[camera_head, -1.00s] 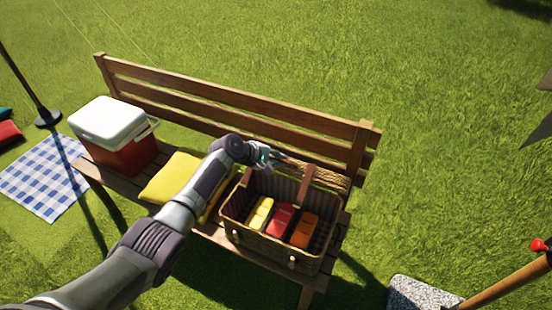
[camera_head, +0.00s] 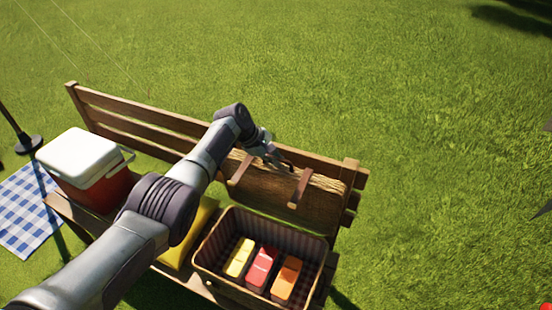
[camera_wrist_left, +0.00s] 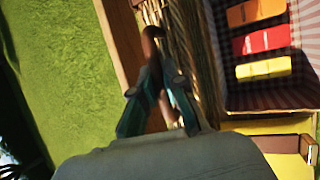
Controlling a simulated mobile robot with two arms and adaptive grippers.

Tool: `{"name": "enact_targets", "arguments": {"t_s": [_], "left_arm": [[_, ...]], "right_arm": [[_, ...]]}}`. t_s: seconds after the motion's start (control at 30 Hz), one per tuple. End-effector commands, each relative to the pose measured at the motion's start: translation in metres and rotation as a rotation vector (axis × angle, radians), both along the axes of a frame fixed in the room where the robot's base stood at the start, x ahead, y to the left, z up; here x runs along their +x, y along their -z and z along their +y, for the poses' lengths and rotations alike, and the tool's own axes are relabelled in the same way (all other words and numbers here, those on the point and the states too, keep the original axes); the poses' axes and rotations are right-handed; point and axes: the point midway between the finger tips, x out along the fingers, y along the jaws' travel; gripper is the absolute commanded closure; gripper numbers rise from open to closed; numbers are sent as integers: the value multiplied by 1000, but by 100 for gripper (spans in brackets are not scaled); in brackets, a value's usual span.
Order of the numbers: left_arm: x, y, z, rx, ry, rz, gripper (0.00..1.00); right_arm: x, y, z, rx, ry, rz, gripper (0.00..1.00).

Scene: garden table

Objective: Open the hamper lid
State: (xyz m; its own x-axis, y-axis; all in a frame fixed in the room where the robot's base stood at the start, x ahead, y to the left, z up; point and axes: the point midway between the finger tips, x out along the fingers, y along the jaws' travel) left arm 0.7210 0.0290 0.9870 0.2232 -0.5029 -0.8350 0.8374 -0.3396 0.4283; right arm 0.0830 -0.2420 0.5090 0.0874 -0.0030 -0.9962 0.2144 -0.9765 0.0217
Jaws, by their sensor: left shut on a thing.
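The wicker hamper (camera_head: 262,279) stands on the bench seat with its mouth open. Its lid (camera_head: 270,196) is swung up and back, leaning towards the bench's backrest, with two brown straps on it. My left gripper (camera_head: 279,163) is at the lid's upper edge. In the left wrist view my left gripper (camera_wrist_left: 160,96) is shut on a brown handle (camera_wrist_left: 150,42) beside the wicker lid (camera_wrist_left: 180,50). The arm hides part of the bench. My right gripper is not in view.
Yellow, red and orange packs (camera_head: 262,268) lie inside the hamper. A yellow cushion (camera_head: 185,245) and a red-and-white cooler (camera_head: 92,172) are left of it on the bench (camera_head: 140,107). A checked blanket (camera_head: 25,215) lies on the grass. Grass behind the bench is clear.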

Motion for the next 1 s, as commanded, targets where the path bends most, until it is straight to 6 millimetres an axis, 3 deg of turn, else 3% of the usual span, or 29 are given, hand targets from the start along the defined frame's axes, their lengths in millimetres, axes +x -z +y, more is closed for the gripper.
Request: {"name": "enact_targets", "arguments": {"t_s": [0.3, 0.33, 0.47, 0.5, 1.0], "left_arm": [[-1, 3, 1, 3, 1, 3, 100], [-1, 2, 0, 3, 1, 3, 86], [-1, 2, 0, 2, 1, 2, 64], [-1, 2, 0, 2, 1, 2, 63], [-1, -8, 5, -1, 2, -3, 63]], "right_arm": [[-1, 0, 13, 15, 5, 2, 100], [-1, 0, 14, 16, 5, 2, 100], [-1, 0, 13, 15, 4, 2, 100], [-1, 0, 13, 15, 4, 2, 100], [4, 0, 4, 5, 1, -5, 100]]}}
